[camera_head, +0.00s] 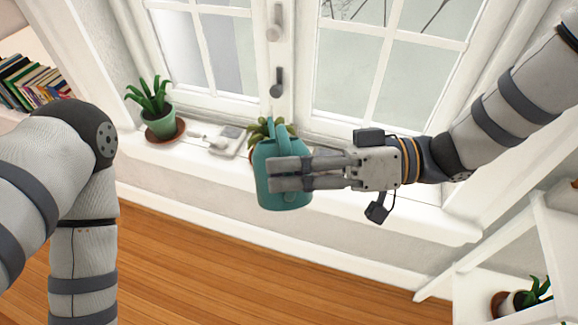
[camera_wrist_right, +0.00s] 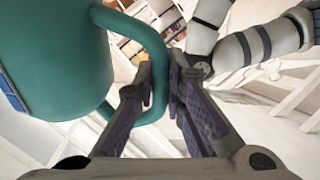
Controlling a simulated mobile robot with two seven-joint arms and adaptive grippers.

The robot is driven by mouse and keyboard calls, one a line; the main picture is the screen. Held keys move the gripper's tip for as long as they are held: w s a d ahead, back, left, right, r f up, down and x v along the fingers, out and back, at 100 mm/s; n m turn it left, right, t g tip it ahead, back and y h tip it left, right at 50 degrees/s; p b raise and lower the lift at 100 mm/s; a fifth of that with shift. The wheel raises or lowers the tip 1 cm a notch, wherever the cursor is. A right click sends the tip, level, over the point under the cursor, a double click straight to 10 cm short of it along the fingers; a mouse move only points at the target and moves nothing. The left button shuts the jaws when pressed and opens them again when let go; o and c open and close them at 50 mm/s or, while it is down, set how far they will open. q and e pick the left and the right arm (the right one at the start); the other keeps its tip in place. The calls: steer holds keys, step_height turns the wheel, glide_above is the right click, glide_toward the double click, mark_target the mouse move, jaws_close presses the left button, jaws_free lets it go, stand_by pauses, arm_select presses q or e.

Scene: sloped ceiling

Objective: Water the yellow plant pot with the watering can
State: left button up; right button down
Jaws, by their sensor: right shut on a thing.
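My right gripper (camera_head: 274,174) is shut on the teal watering can (camera_head: 290,200) and holds it in front of the window sill. In the right wrist view the can (camera_wrist_right: 50,60) is at the left, with its handle (camera_wrist_right: 158,88) between the fingers of the gripper (camera_wrist_right: 152,78). The can looks roughly upright. A leafy plant (camera_head: 262,130) stands on the sill just behind the can. Its pot is mostly hidden by the can, so I cannot tell its colour. No yellow pot shows clearly. My left arm hangs at the left; its gripper is out of view.
A green pot (camera_head: 159,122) with a spiky plant stands on a brown saucer on the sill (camera_head: 190,154). A small white item (camera_head: 228,141) lies to its right. Window handles (camera_head: 277,82) project above. White shelving (camera_head: 545,225) with another plant (camera_head: 536,292) is at lower right.

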steer(key=shift+w+a+r+m, duration=0.1)
steer(key=shift+w+r+m, duration=0.15)
steer(key=shift+r, duration=0.35)
steer(key=shift+w+r+m, duration=0.15)
steer(key=shift+w+r, duration=0.15)
steer(key=shift+r, duration=0.25)
stand_by(0.8)
